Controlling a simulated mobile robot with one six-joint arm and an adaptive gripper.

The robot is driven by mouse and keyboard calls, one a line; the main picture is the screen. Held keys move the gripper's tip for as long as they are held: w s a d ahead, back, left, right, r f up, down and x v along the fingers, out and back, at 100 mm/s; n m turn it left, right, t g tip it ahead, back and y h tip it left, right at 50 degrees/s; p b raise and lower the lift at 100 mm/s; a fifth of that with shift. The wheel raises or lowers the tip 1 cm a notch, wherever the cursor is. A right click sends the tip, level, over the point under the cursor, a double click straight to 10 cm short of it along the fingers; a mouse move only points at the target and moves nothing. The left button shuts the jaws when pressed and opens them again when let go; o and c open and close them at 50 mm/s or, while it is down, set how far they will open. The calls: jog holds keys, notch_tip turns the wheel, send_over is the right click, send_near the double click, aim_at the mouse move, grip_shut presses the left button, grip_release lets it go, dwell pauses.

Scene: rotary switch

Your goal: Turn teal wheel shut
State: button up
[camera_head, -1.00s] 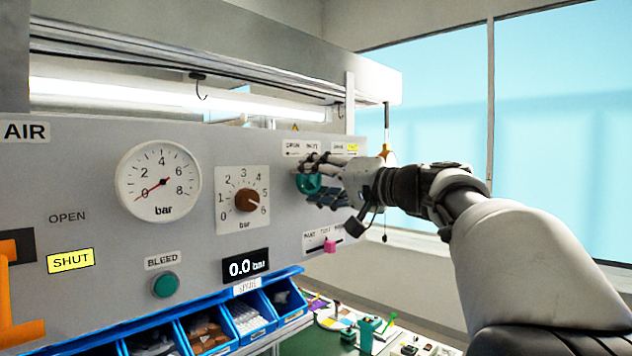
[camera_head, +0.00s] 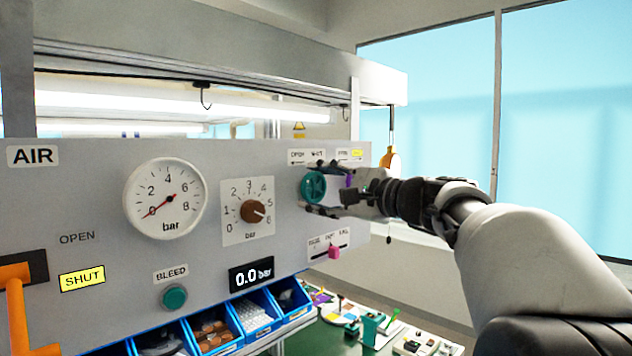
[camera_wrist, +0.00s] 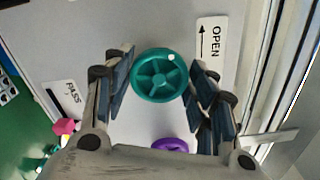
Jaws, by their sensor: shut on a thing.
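The teal wheel (camera_head: 314,187) is on the right part of the grey panel, under small OPEN-side labels. It has spokes and a round rim, and a small pale dot shows on its rim in the wrist view (camera_wrist: 160,75). My gripper (camera_head: 322,192) reaches it from the right. In the wrist view my gripper (camera_wrist: 160,82) has one finger on each side of the wheel, closed against its rim. The wheel's face is in clear view there. An OPEN label with an arrow (camera_wrist: 211,48) lies to the right of the wheel.
A purple round part (camera_wrist: 170,145) sits close to the wheel. A brown knob (camera_head: 254,211), a gauge (camera_head: 165,198) reading about zero and a pink slider (camera_head: 334,252) are on the panel. Blue bins (camera_head: 255,320) stand below. An orange handle (camera_head: 16,310) is at far left.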

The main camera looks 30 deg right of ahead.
jog(key=m+p, duration=0.1)
jog(key=m, duration=0.1)
jog(key=m+p, duration=0.1)
jog(key=m, duration=0.1)
jog(key=m+p, duration=0.2)
jog(key=shift+d+r+m, duration=0.1)
jog(key=shift+r+m, duration=0.15)
jog(key=shift+m, duration=0.05)
jog(key=m+p, duration=0.2)
jog(key=m, duration=0.1)
jog(key=shift+p, duration=0.3)
jog(key=shift+m+p, duration=0.7)
jog(key=shift+m, duration=0.2)
jog(key=shift+f+m, duration=0.15)
jog(key=shift+m, duration=0.15)
jog(key=o, duration=1)
jog(key=shift+o, duration=0.2)
jog(key=shift+d, duration=0.1)
jog(key=v, duration=1.2)
